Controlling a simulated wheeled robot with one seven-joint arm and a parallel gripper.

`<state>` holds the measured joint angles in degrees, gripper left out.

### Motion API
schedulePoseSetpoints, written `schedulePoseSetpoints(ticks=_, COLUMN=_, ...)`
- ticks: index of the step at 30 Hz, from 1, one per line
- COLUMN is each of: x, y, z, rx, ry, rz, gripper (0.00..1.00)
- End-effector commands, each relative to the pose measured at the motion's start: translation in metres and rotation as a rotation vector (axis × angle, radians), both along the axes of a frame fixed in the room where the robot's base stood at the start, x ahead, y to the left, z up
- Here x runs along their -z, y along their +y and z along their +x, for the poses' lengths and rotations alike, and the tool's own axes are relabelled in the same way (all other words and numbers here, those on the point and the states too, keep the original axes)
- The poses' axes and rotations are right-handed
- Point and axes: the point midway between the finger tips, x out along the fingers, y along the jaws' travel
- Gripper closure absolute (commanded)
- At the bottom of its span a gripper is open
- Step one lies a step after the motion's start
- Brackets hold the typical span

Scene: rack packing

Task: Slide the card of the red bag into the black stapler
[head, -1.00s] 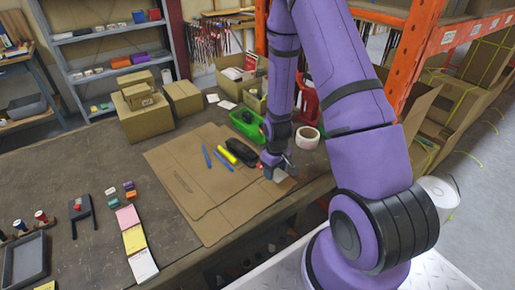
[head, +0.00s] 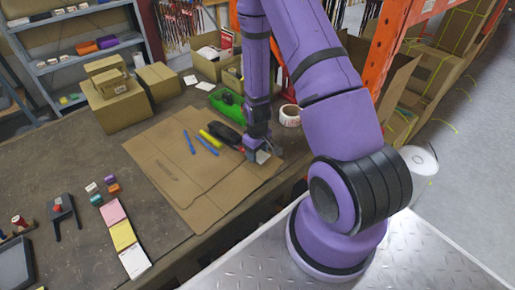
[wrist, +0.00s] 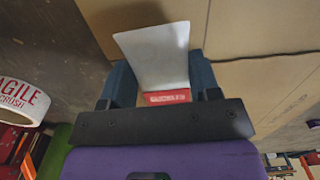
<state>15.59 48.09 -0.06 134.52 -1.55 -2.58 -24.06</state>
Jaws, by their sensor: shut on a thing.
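My gripper (head: 257,150) is low over the cardboard at the right of the bench in the head view. In the wrist view my gripper (wrist: 161,75) is shut on a pale card with a red strip at its base (wrist: 157,55), the red bag's card. The card sticks out beyond the fingers; the rest of the bag is hidden. In the head view the card's pale end (head: 263,157) shows just below the gripper. The black stapler (head: 226,134) lies just left of the gripper, apart from the card. A dark shape behind the card in the wrist view is unclear.
Flat cardboard (head: 172,172) covers the work area. Blue pens (head: 206,146) and a yellow marker (head: 209,139) lie left of the stapler. A green bin (head: 226,103) and a tape roll (head: 289,115) stand behind. Boxes (head: 118,105) stand at the back left.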

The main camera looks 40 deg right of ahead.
Motion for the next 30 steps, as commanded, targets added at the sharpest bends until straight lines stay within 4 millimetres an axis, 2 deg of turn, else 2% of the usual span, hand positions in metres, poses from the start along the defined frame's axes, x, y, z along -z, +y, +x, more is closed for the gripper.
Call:
schedulePoseSetpoints(ticks=10, x=0.021, y=0.000, z=0.002, rx=0.001, ry=0.001, rz=0.000, gripper=0.67)
schedulePoseSetpoints(ticks=30, x=0.020, y=0.007, z=0.041, rx=0.000, ry=0.000, rz=0.000, gripper=0.67)
